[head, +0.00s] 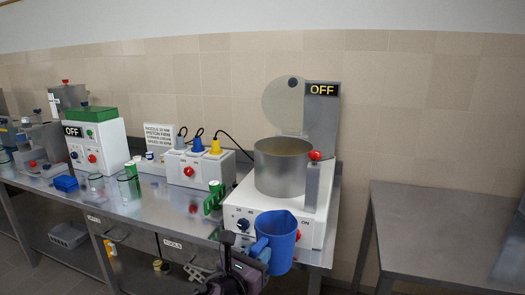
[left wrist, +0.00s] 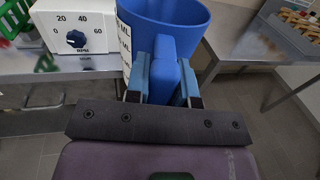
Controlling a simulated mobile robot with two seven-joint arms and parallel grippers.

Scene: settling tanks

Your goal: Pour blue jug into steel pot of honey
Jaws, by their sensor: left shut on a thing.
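The blue jug (head: 282,235) is held in the air at the front edge of the steel bench, in front of the white mixer base and lower than the pot. It looks about upright; its contents cannot be seen. My left gripper (head: 257,248) is shut on its handle, and the jug (left wrist: 165,18) also shows above the fingers (left wrist: 163,88) in the left wrist view. The steel pot (head: 282,175) stands on the white base, open at the top, with a brownish inside just visible. My right gripper is not in view.
A grey post with an OFF sign (head: 322,89) and a round lid (head: 284,105) stand behind the pot. A red-knobbed lever (head: 315,156) is at its right. A plug box (head: 198,168) and green-topped machine (head: 95,138) stand left. A second table (head: 440,220) is right, past a gap.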

